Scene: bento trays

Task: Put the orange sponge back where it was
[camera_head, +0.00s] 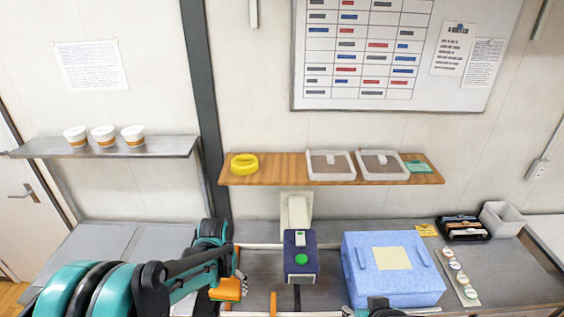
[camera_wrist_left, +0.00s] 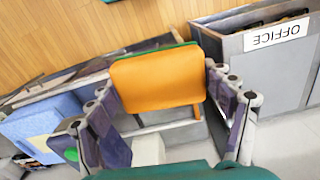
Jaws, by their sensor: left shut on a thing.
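The orange sponge (camera_head: 228,290) is in my left gripper (camera_head: 238,284), low in the head view, left of the dark blue machine with a green button (camera_head: 300,262). The left wrist view shows the sponge (camera_wrist_left: 157,80) broad side on, with a green layer along its far edge. The fingers of my left gripper (camera_wrist_left: 165,100) stand on both sides of it and are shut on it. A dark part, likely of my right gripper (camera_head: 382,308), just shows at the bottom edge below the blue box; its jaws cannot be made out.
A light blue box (camera_head: 400,292) stands right of the machine. A wooden shelf (camera_head: 285,168) holds a yellow ring (camera_head: 244,163), two clear-lidded containers and a small green item (camera_head: 418,167). A grey shelf (camera_head: 170,148) at left holds three cups. A grey OFFICE bin (camera_wrist_left: 235,60) shows in the left wrist view.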

